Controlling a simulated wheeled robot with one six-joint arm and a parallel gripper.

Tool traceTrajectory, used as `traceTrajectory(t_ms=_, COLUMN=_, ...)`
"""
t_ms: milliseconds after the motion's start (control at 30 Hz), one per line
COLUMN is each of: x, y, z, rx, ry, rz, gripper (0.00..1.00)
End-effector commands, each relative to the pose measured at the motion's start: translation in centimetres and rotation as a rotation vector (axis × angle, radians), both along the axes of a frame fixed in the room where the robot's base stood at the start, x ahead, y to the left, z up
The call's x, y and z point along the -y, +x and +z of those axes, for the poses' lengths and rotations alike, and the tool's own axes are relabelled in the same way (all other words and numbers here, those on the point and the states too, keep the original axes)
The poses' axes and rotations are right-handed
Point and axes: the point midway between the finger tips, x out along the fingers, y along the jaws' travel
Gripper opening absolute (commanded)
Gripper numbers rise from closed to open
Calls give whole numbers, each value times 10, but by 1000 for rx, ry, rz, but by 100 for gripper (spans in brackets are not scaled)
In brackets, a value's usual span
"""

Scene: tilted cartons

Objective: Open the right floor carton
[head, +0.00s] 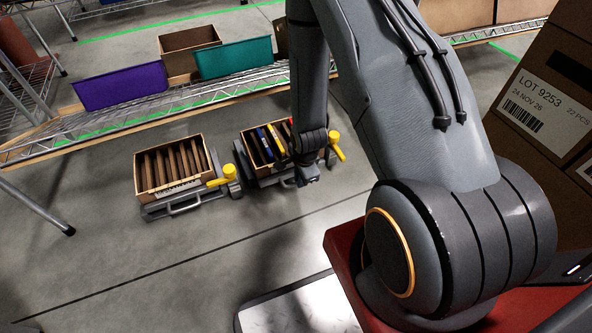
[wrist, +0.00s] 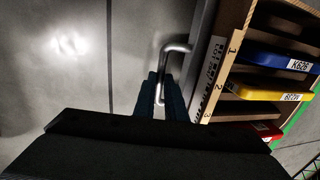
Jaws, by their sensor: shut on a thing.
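The right floor carton (head: 247,151) is an open-topped brown box with slots, sitting on a grey stand on the floor. It holds blue, yellow and red flat items. In the wrist view its wall (wrist: 232,45) is numbered beside the slots, and a metal bar handle (wrist: 176,47) stands out in front of it. My gripper (head: 307,178) is at the stand's front edge. In the wrist view my gripper's dark fingers (wrist: 161,88) are shut on the handle. The arm hides part of the carton and its stand in the head view.
The left floor carton (head: 140,172) sits on a similar stand with a handle and yellow knob (head: 228,173). A wire shelf behind bears a purple bin (head: 121,87) and a teal bin (head: 233,58). Stacked labelled cartons (head: 545,105) stand at right. Floor in front is clear.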

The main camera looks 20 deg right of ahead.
Motion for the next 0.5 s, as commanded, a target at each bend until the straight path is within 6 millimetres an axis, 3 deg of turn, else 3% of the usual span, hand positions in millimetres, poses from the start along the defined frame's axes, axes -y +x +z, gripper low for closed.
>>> traceTrajectory(t_ms=33, x=0, y=-16, z=4, rx=-9, ry=1, rz=0, gripper=0)
traceTrajectory(t_ms=200, x=1, y=-55, z=4, rx=-9, ry=1, rz=0, gripper=0)
traceTrajectory(t_ms=500, x=2, y=-109, z=3, rx=-5, ry=0, rz=1, gripper=0)
